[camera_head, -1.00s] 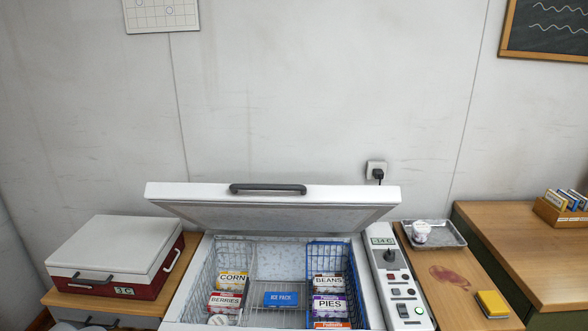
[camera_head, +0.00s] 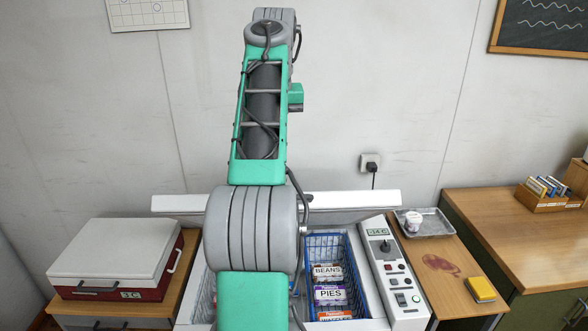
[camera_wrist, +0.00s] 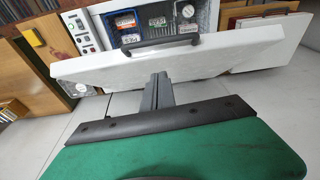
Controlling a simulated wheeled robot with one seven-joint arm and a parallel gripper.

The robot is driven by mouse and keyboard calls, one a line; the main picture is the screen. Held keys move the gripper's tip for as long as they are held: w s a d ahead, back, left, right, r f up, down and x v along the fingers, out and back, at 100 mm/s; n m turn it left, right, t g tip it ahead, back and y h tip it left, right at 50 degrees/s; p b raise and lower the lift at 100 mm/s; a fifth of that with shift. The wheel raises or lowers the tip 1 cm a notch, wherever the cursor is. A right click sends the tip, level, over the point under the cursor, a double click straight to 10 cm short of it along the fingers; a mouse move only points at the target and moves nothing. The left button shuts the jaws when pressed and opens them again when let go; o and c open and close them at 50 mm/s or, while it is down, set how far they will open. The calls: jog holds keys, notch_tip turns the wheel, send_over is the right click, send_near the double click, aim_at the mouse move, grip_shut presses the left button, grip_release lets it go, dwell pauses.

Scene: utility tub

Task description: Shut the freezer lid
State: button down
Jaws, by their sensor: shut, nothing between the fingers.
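The white freezer lid (camera_head: 355,201) stands raised at the back of the chest freezer (camera_head: 368,310), whose inside is open to view. My arm hides the lid's middle and its handle in the head view. In the wrist view the lid (camera_wrist: 225,50) lies just beyond my gripper, and its dark handle (camera_wrist: 160,43) runs along the far edge. My gripper (camera_wrist: 158,79) has its grey fingers together and empty, pointing at the lid. I cannot tell whether the fingertips touch it. The gripper is not clearly visible in the head view.
A blue wire basket (camera_head: 308,238) inside the freezer holds labelled food boxes. A control panel (camera_head: 393,270) flanks it. A red cool box with a white lid (camera_head: 115,257) stands left. A metal tray (camera_head: 432,225) and yellow block (camera_head: 481,289) lie on the right-hand bench.

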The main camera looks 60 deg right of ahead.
jog(key=s+d+r, duration=0.1)
jog(key=s+d, duration=0.1)
jog(key=s, duration=0.2)
jog(key=shift+m, duration=0.4)
jog(key=f, duration=0.3)
jog(key=w+d+f+b, duration=0.1)
jog(key=f, duration=0.2)
jog(key=f+b, duration=0.1)
jog(key=f, duration=0.3)
jog(key=shift+w+d, duration=0.2)
jog(key=shift+w, duration=0.1)
jog(key=b, duration=0.1)
jog(key=f+b, duration=0.1)
jog(key=a+f+b, duration=0.1)
jog(key=shift+s+f, duration=0.25)
jog(key=shift+s, duration=0.05)
jog(key=shift+s+a+f+b, duration=0.2)
jog(key=shift+a+b, duration=0.1)
jog(key=shift+a, duration=0.1)
jog(key=shift+f, duration=0.1)
